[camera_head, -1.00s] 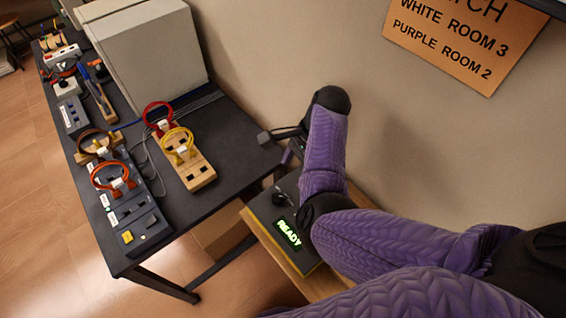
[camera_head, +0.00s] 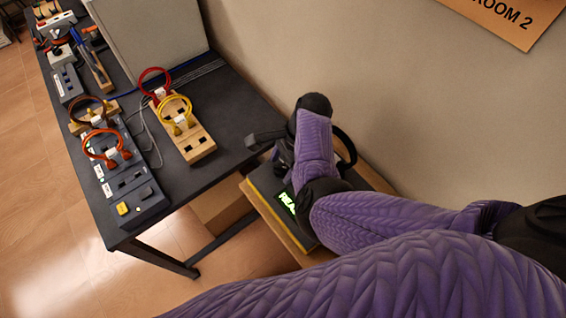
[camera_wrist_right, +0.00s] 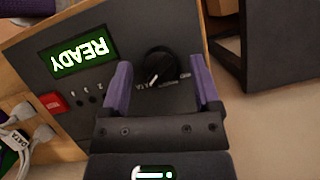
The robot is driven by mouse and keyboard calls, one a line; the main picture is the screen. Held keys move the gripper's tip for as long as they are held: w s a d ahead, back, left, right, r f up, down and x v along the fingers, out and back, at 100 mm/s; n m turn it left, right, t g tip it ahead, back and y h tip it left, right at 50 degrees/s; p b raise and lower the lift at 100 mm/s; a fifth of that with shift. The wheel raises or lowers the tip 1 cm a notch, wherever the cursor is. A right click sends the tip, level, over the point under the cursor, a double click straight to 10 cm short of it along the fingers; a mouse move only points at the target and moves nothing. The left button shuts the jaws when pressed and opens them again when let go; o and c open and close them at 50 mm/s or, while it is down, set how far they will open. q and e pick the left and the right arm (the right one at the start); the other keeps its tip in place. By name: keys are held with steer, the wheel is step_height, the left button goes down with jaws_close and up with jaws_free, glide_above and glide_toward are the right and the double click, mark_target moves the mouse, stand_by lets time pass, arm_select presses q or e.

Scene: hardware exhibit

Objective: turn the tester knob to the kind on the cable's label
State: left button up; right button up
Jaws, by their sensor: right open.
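The tester (camera_head: 302,231) is a dark panel on a wooden stand, its green READY display (camera_head: 288,202) partly covered by my right arm. In the right wrist view the display (camera_wrist_right: 80,54) reads READY. The black tester knob (camera_wrist_right: 159,66) has a white pointer line; the small print around it is too blurred to read fully. My right gripper (camera_wrist_right: 160,73) is open, its purple fingers on either side of the knob; contact cannot be told. My left gripper is not in view.
A red button (camera_wrist_right: 52,102) and small dark sockets lie beside the knob. The dark table (camera_head: 238,108) to the left holds a wooden block (camera_head: 199,148) with red and yellow cables, a grey socket strip (camera_head: 147,207) and tools. The wall stands close behind the tester.

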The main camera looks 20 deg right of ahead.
jaws_close()
stand_by(0.3)
steer(key=shift+n, duration=0.7)
steer(key=n+g, duration=0.1)
steer(key=n, duration=0.1)
steer(key=shift+w+n+h, duration=0.15)
steer(key=shift+n+h, duration=0.15)
steer(key=shift+h, duration=0.1)
steer(key=n+g, duration=0.1)
steer(key=n, duration=0.2)
steer(key=shift+w+h, duration=0.1)
steer(key=shift+h, duration=0.3)
steer(key=shift+a+n+g+h+b, duration=0.15)
steer(key=shift+n+g+h+b, duration=0.3)
steer(key=shift+n, duration=0.85)
